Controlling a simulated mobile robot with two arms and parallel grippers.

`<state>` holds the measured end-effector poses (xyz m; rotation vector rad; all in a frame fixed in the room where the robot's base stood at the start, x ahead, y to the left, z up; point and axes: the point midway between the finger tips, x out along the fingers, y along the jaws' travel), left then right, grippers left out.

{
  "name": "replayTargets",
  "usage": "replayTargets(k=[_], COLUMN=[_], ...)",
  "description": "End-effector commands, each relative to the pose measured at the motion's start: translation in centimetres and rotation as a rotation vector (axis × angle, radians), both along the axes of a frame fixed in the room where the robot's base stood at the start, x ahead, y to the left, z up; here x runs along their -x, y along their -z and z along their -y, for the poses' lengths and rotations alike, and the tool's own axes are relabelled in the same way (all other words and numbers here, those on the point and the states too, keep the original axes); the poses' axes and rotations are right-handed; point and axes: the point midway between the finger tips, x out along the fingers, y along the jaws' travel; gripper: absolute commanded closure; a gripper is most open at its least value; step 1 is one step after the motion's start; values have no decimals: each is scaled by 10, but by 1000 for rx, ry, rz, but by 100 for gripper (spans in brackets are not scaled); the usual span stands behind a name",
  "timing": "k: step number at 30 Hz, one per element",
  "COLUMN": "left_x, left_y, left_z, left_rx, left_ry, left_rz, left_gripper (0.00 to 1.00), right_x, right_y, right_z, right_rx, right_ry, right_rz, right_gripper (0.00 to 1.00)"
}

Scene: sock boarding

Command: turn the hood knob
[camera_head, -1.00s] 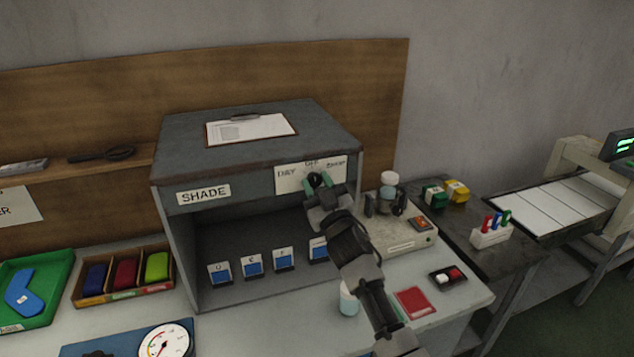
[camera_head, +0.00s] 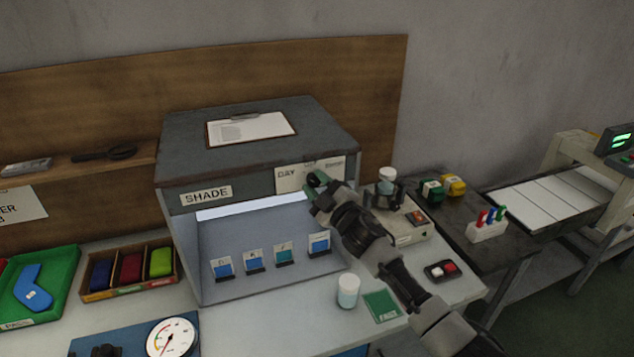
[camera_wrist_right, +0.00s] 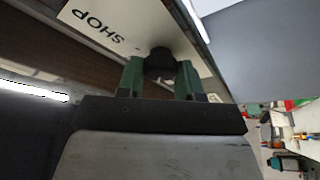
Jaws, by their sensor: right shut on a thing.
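The hood (camera_head: 259,165) is a grey box marked SHADE, and a strip of light (camera_head: 248,207) glows inside it. A white label (camera_head: 290,178) on its front right reads DAY, with other words partly covered. My right gripper (camera_head: 316,181) is at this label. In the right wrist view the dark round hood knob (camera_wrist_right: 160,61) sits between the green fingertips of my right gripper (camera_wrist_right: 160,75), which are shut on it. SHOP shows on the label (camera_wrist_right: 108,25) there. The knob's pointer is not readable. My left gripper is not in view.
Several swatch cards (camera_head: 284,254) stand inside the hood.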

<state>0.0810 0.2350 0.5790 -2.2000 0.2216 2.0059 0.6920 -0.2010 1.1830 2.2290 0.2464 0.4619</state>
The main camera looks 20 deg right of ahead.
Motion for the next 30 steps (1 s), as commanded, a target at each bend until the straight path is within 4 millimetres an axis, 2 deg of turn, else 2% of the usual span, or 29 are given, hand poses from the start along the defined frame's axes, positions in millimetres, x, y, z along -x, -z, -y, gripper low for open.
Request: replayTargets(k=[13,14,18,26,30], left_x=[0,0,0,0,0], left_y=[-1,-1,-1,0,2], left_z=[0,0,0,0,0], left_rx=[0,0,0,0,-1], left_ry=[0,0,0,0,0], left_rz=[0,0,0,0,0], left_gripper=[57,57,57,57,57], right_x=[0,0,0,0,8], right_y=[1,1,1,1,4], right_z=[0,0,0,0,4], right_rx=[13,13,13,11,13], right_ry=[0,0,0,-1,1], right_rz=[-1,-1,-1,0,0], right_gripper=[88,63,41,41,41])
